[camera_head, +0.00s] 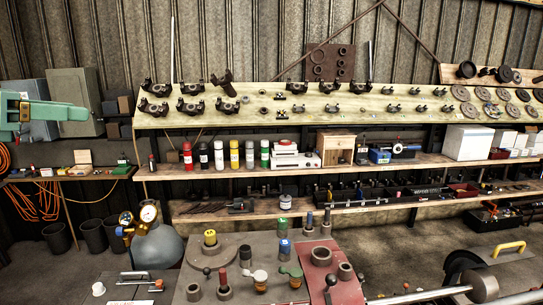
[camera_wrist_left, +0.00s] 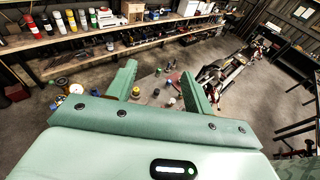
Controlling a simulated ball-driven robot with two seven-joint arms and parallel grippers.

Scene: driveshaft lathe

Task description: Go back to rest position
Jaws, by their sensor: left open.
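My left gripper (camera_head: 55,111) is pale green and reaches in at the left edge of the head view, in front of grey cabinets and above a small side shelf. In the left wrist view its two green fingers (camera_wrist_left: 159,70) stand wide apart with nothing between them. Beyond the fingers lie the floor and a workbench with small parts, at a distance. My right gripper shows in neither view.
A long wall rack (camera_head: 330,170) holds metal parts and several spray cans (camera_head: 218,155). A grey workbench (camera_head: 215,255) with coloured-cap tools and a red plate (camera_head: 335,285) stands in front. A gas cylinder (camera_head: 158,247) stands left of it. Lathe parts (camera_head: 480,283) are at lower right.

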